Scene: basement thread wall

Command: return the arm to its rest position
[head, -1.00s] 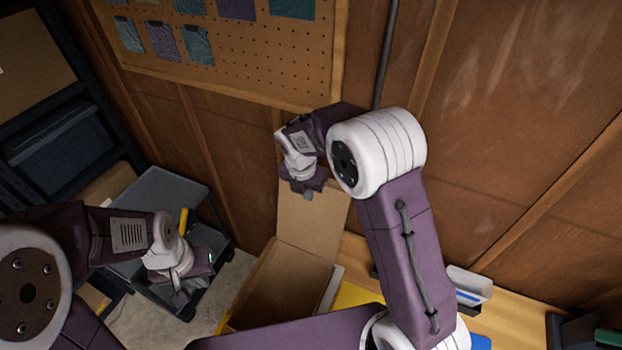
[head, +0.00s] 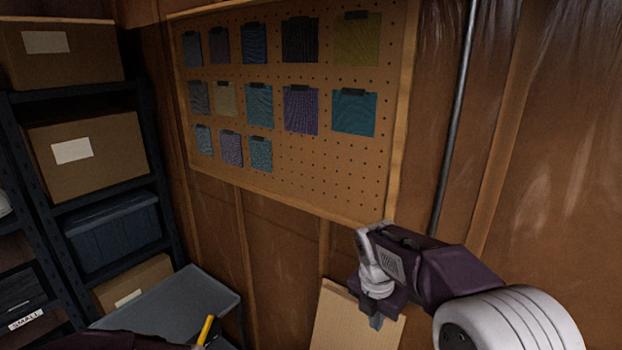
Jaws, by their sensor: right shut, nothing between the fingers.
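My right arm comes in from the lower right, in purple and white. Its gripper (head: 376,322) points down in front of an upright cardboard flap (head: 338,325) and is shut with nothing in it.
A pegboard (head: 350,190) with several fabric swatches hangs on the wood wall. A vertical pipe (head: 455,120) runs beside it. A dark shelf (head: 160,185) with cardboard boxes (head: 100,175) and a blue bin (head: 112,232) stands left. A grey tray (head: 190,300) is below.

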